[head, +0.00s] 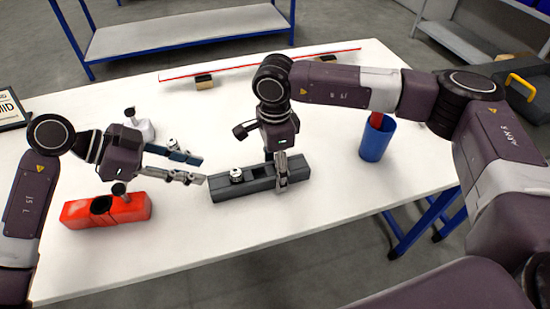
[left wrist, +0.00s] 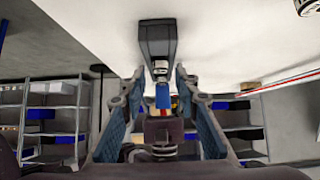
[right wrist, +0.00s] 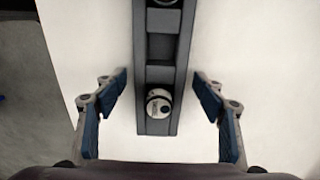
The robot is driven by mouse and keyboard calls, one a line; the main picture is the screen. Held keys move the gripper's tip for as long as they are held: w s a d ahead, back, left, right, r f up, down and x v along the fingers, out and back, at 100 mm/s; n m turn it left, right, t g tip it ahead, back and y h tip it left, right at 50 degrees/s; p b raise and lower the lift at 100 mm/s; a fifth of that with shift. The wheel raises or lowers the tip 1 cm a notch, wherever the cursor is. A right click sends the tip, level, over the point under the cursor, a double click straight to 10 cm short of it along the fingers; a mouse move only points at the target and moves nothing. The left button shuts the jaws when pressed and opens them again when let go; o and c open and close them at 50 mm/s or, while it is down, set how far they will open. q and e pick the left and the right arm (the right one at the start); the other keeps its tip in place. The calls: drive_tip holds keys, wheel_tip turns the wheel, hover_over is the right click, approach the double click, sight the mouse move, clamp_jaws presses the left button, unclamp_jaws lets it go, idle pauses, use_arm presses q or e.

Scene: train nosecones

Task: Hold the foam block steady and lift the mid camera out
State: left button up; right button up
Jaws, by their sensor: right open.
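The dark grey foam block (head: 218,189) lies on the white table, slotted along its top. A small silver camera (head: 236,175) sits upright at its left part. My right gripper (head: 281,183) is over the block's right part. In the right wrist view its open fingers (right wrist: 162,95) straddle the block, apart from it, with a round-topped camera (right wrist: 158,103) between them and an empty slot beyond. Which camera is the mid one I cannot tell. My left gripper (head: 195,168) is open and empty, left of the block, pointing at its end, which shows in the left wrist view (left wrist: 156,40).
A red block (head: 80,214) with a black-topped piece (head: 119,189) lies at left. A white piece (head: 147,129) stands behind my left gripper. A blue cup (head: 374,143) holds something red at right. A long red-edged bar (head: 320,51) rests at the back.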

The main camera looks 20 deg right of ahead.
drive_tip(key=shift+f, duration=0.3)
